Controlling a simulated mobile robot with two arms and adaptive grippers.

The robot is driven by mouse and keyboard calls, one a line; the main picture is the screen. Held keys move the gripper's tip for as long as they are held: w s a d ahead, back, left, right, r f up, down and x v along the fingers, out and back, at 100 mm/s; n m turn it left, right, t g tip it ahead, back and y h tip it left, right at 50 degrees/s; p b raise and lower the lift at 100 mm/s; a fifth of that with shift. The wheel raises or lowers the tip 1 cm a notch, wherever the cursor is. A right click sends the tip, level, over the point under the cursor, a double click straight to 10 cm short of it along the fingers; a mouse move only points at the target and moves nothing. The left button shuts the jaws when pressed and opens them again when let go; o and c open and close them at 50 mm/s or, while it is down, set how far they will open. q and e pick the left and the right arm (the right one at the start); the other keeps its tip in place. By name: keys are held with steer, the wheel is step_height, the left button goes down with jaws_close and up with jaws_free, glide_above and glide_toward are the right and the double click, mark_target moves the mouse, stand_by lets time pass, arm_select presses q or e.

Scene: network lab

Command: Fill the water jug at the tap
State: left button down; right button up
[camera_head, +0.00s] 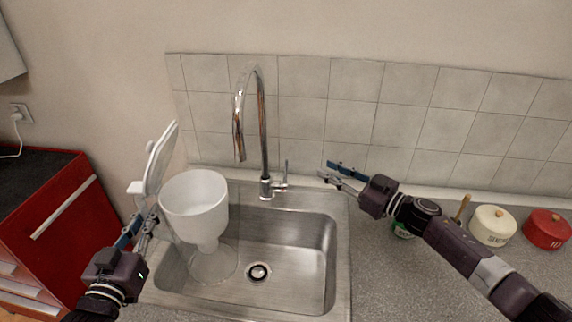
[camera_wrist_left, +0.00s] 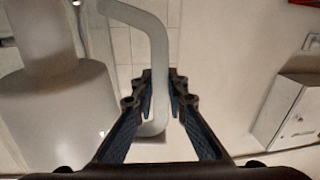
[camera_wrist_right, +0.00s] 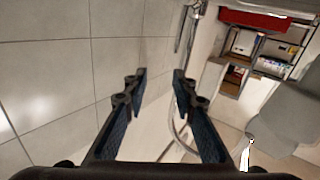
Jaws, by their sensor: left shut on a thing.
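The white water jug (camera_head: 196,196) is held over the left part of the steel sink (camera_head: 326,262), with its lid (camera_head: 159,158) tipped up and its lower part clear. My left gripper (camera_head: 139,229) is shut on the jug's handle, which shows between the fingers in the left wrist view (camera_wrist_left: 155,70). The chrome tap (camera_head: 264,130) stands behind the sink, its spout end to the right of and above the jug. No water stream is visible. My right gripper (camera_head: 333,173) is open and empty, right of the tap's lever (camera_head: 286,174); its fingers are apart in the right wrist view (camera_wrist_right: 158,88).
A cream pot (camera_head: 493,226) and a red pot (camera_head: 546,230) stand on the grey counter (camera_head: 400,281) at right. A green item (camera_head: 403,229) sits partly hidden below my right arm. A red cabinet (camera_head: 62,215) is at left. The tiled wall (camera_head: 400,110) is close behind the tap.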

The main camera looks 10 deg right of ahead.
steer(key=a+f+m, duration=0.1)
steer(key=a+f, duration=0.2)
glide_above(286, 182)
steer(key=shift+w+m, duration=0.25)
steer(key=shift+m, duration=0.05)
jaws_close()
stand_by(0.3)
steer(key=shift+d, duration=0.1)
